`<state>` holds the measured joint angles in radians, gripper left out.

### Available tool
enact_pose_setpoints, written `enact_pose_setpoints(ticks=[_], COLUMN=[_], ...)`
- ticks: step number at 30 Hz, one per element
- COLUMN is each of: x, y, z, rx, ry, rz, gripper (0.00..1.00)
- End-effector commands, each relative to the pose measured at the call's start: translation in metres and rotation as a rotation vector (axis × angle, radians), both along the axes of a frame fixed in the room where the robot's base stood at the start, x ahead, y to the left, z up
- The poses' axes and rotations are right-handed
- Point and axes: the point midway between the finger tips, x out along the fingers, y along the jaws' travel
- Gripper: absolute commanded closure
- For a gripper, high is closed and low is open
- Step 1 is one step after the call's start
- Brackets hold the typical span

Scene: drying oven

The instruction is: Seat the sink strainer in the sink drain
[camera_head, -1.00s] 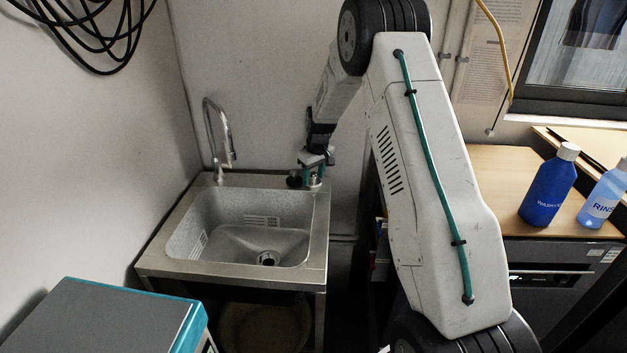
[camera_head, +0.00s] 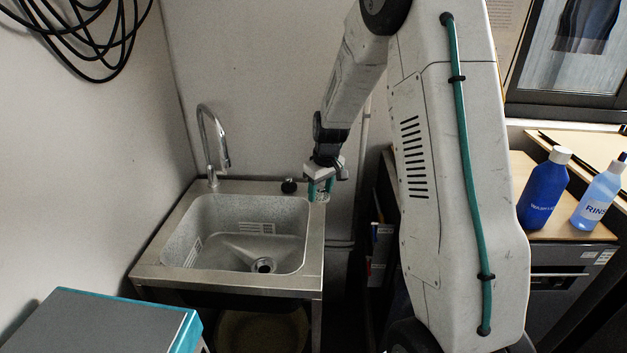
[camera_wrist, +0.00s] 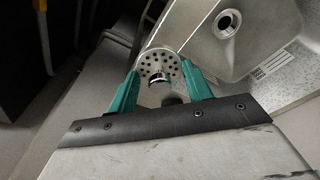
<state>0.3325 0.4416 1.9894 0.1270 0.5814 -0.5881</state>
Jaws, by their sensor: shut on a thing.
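My gripper (camera_head: 320,188) is at the right rim of the steel sink (camera_head: 314,235), toward its back corner. Its teal fingers are shut on the sink strainer (camera_head: 321,196). In the wrist view the strainer (camera_wrist: 159,66) is a round metal disc with several holes and a small knob, held between the fingertips of my gripper (camera_wrist: 160,75). Whether it touches the rim cannot be told. The sink drain (camera_head: 263,265) is a dark round opening in the basin floor. The drain (camera_wrist: 227,23) also shows in the wrist view, uncovered, up and right of the strainer.
A curved faucet (camera_head: 214,145) stands at the sink's back left. A grey-topped box (camera_head: 95,325) is at front left. Blue bottles (camera_head: 543,190) stand on the counter at right. The basin is empty.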

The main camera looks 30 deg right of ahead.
Motion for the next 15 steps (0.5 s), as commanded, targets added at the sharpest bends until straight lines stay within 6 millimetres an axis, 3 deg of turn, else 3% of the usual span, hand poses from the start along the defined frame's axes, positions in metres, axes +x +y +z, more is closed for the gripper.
enact_pose_setpoints(ticks=[3, 8, 15], x=[-0.020, -0.033, -0.018], y=[0.005, 0.009, 0.027], z=[0.002, 0.004, 0.019], rx=[0.000, 0.000, 0.003], ry=[0.000, 0.000, 0.004], rz=[-0.001, -0.014, -0.206], gripper=[0.77, 0.77, 0.77])
